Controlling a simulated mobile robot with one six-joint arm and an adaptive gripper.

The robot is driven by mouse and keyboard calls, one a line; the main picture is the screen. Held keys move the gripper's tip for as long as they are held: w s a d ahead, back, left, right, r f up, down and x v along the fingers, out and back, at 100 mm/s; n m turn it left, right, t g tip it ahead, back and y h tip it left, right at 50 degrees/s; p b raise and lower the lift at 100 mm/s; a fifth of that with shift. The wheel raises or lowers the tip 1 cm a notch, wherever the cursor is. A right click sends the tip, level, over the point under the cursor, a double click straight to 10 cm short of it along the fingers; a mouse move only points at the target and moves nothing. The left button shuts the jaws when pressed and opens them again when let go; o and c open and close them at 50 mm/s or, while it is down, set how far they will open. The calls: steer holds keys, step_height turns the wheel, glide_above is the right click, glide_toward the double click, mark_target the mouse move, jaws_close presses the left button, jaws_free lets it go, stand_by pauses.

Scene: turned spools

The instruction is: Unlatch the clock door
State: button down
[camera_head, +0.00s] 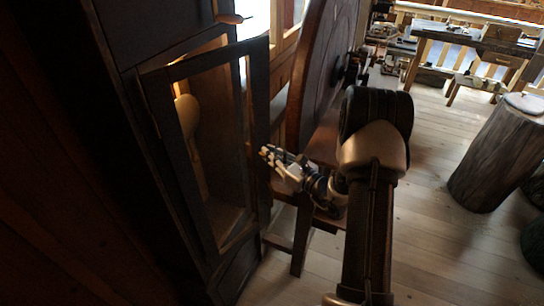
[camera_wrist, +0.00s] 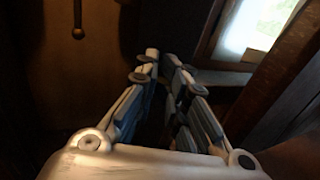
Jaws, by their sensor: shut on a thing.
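The clock is a tall dark case (camera_head: 165,30) at the left of the head view. Its door (camera_head: 258,100) is a dark frame around a large opening. The door stands out from the case, with a lit gap showing above its top edge. A pale rounded wooden piece (camera_head: 188,115) shows through the frame. My gripper (camera_head: 268,155) is at the door's right edge, about midway up. In the wrist view its fingers (camera_wrist: 163,65) are close together around something dark, seemingly the door's edge. The fingers hide the contact. I cannot make out a latch for certain.
A small light-brown wooden piece (camera_head: 232,18) juts out above the door. A large dark wooden wheel (camera_head: 322,70) on a stand is close behind my gripper. A stump (camera_head: 490,160) stands at the right. Plank floor (camera_head: 435,240) is clear at the lower right.

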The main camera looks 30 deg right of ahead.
steer(key=shift+w+a+r, duration=0.1)
steer(key=shift+r, duration=0.3)
steer(key=c, duration=1.7)
jaws_free()
